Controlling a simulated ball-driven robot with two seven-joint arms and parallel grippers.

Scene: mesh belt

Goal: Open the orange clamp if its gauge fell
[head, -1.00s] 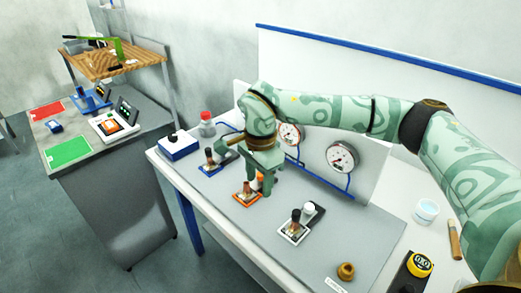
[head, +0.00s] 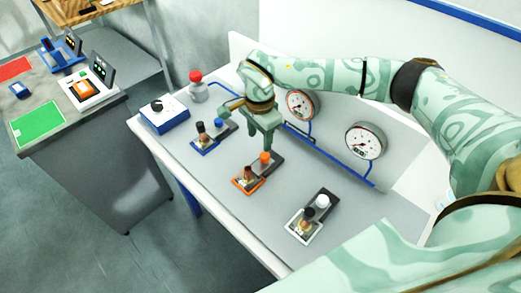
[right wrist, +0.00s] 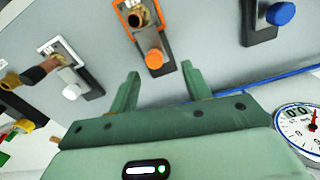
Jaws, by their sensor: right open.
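The orange clamp (head: 248,186) sits on the grey board, with a brown-and-black handle standing up and an orange knob (head: 265,158) beside it. My right gripper (head: 259,141) is open and empty just behind and above the knob. In the right wrist view the orange knob (right wrist: 155,59) shows between the open fingertips (right wrist: 160,71), with no finger seen closed on it. Two round dial gauges stand on the back panel: a left one (head: 300,104) beside my wrist and a right one (head: 365,141). Their readings are too small to tell. My left gripper is out of view.
A blue clamp (head: 205,144) stands left of the orange one and a white clamp (head: 303,228) nearer right. A blue box with a black knob (head: 165,116) and a red-capped bottle (head: 197,88) stand at the left end. Blue tubing runs along the panel.

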